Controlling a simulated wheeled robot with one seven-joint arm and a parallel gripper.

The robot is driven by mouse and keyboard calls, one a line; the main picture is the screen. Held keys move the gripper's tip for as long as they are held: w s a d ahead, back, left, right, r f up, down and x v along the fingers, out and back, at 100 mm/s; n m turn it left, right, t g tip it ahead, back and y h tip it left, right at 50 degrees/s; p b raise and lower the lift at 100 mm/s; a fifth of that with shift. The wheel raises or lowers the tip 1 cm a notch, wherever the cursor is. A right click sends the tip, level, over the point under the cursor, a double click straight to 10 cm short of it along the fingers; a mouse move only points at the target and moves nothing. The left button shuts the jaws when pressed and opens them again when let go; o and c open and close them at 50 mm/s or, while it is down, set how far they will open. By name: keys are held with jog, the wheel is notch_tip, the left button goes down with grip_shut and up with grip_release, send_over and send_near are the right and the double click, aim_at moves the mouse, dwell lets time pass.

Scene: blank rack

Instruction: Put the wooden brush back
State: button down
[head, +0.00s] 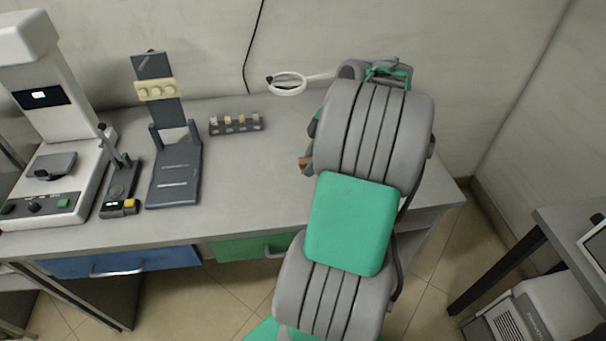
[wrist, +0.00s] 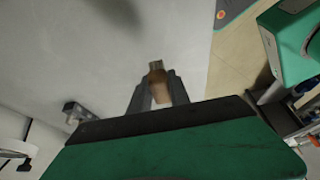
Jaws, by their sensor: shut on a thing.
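The wooden brush (wrist: 159,91) is held between the two dark fingers of my gripper (wrist: 158,80) in the wrist view. Its brown body sits between the fingers and a duller end sticks out past the tips. In the head view only a small brown piece of the brush (head: 305,163) shows at the left side of my arm, over the bench. I cannot tell from these views how high the brush is above the bench.
The grey bench (head: 262,165) is clear left of my arm. A small rack (head: 236,124) with several pale blocks stands near the wall. Left of it are a dark stand (head: 174,180) with a cream strip, a small device (head: 120,190) and a white machine (head: 60,150). A ring magnifier (head: 288,84) lies behind.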

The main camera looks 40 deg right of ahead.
aim_at(298, 182)
jog(key=w+f, duration=0.1)
jog(key=f, duration=0.1)
jog(key=w+f, duration=0.2)
jog(key=shift+d, duration=0.2)
notch_tip(298, 182, down, 3)
jog(key=shift+w+r, duration=0.1)
jog(key=shift+r, duration=0.1)
jog(key=shift+f, duration=0.35)
jog(key=c, duration=1.2)
grip_release()
jog(key=shift+r, duration=0.15)
